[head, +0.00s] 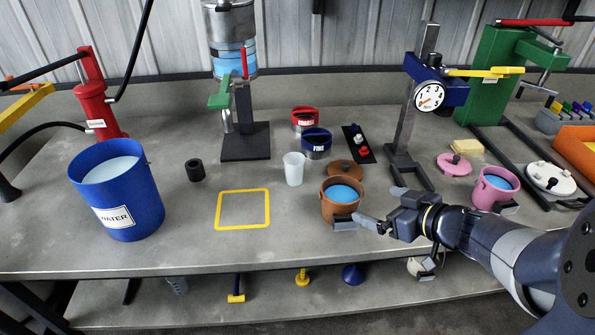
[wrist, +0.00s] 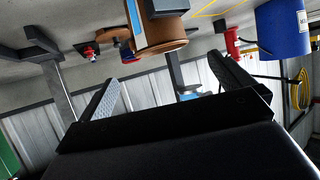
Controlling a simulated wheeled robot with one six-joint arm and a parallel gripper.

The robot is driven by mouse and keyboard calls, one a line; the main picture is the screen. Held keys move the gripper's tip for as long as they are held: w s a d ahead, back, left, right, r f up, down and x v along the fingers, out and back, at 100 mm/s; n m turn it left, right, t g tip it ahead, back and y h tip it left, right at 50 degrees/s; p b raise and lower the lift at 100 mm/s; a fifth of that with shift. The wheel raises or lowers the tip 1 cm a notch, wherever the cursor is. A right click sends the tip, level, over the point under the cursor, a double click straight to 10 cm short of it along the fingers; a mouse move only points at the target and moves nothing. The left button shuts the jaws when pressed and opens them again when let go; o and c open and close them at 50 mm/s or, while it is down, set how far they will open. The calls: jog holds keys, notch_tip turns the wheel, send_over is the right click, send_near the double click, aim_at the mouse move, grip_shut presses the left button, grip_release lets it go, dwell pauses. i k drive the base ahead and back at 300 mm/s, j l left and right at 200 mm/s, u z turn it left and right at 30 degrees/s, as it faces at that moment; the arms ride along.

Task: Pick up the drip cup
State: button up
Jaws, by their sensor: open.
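The drip cup appears to be the small white translucent cup (head: 294,169), standing upright on the bench in the head view. It is right of and beyond the yellow square outline. My gripper (head: 381,206) is open, with its fingers pointing left beside a brown pot (head: 336,212) of blue liquid. The pot stands between my gripper and the white cup. In the wrist view my open fingers (wrist: 162,70) reach toward the brown pot (wrist: 155,36), which appears upside down. I cannot make out the white cup there. Nothing is visibly held.
A blue water bucket (head: 140,210) stands left. A yellow square outline (head: 243,228) marks bare bench. Behind the cup are red (head: 304,122) and blue (head: 317,150) tins. A brown lid (head: 346,170) lies behind the pot. A gauge stand (head: 405,130) rises behind my gripper; a pink pot (head: 484,197) is right.

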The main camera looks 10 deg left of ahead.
aim_at(294, 162)
jog(key=j+z, duration=0.35)
jog(key=j, duration=0.2)
jog(key=j+z, duration=0.4)
jog(key=j, duration=0.15)
jog(key=j+z, duration=0.35)
jog(key=j, duration=0.2)
jog(key=k, duration=0.05)
